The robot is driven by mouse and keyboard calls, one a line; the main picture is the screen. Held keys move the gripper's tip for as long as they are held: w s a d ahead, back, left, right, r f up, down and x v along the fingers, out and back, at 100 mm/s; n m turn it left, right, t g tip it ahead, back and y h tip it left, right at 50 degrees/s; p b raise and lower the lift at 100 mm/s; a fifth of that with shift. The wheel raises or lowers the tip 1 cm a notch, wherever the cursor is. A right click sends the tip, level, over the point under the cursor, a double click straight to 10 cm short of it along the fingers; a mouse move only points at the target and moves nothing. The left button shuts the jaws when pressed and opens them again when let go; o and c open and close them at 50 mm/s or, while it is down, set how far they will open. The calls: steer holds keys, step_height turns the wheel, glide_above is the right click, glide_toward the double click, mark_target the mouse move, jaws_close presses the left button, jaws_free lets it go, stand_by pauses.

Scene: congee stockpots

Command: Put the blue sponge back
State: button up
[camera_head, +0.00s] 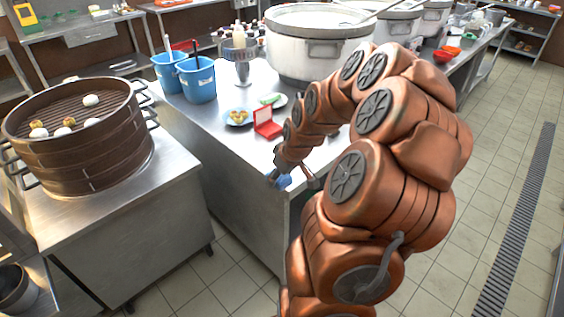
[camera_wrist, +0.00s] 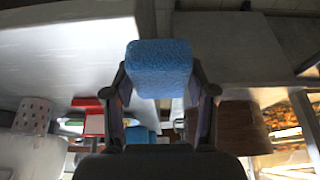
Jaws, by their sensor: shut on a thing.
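My gripper (camera_wrist: 159,100) is shut on the blue sponge (camera_wrist: 160,66), which sits between its two fingers in the wrist view. In the head view the blue sponge (camera_head: 280,181) is a small blue shape at the end of my copper-coloured arm, by the near edge of the steel table (camera_head: 222,128). The fingers are small there and partly hidden by the arm. I cannot tell from the head view whether the sponge touches the table.
On the table stand two blue buckets (camera_head: 198,85) with handles sticking out, a small plate of food (camera_head: 238,118), an open red box (camera_head: 266,123) and a large stockpot (camera_head: 312,50). A bamboo steamer (camera_head: 85,140) stands on the left counter. A floor gap separates the counters.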

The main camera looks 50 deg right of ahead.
steer(key=w+d+p, duration=0.1)
steer(key=w+d, duration=0.1)
steer(key=d, duration=0.1)
steer(key=w+d+p, duration=0.1)
steer(key=w+d, duration=0.1)
steer(key=w, duration=0.1)
steer(key=w+d+f+p, duration=0.1)
steer(key=w+d, duration=0.1)
steer(key=d, duration=0.1)
steer(key=shift+w+d, duration=0.15)
steer(key=shift+d, duration=0.2)
steer(key=shift+a+f+p, duration=0.1)
steer(key=shift+f+p, duration=0.75)
steer(key=shift+f, duration=1)
steer(key=shift+f, duration=0.2)
steer(key=o, duration=1.1)
steer(key=shift+r, duration=0.1)
steer(key=shift+s+r+b, duration=0.2)
steer(key=shift+r+b, duration=0.1)
steer(key=shift+r, duration=0.3)
steer(key=b+v, duration=0.3)
steer(key=v, duration=0.8)
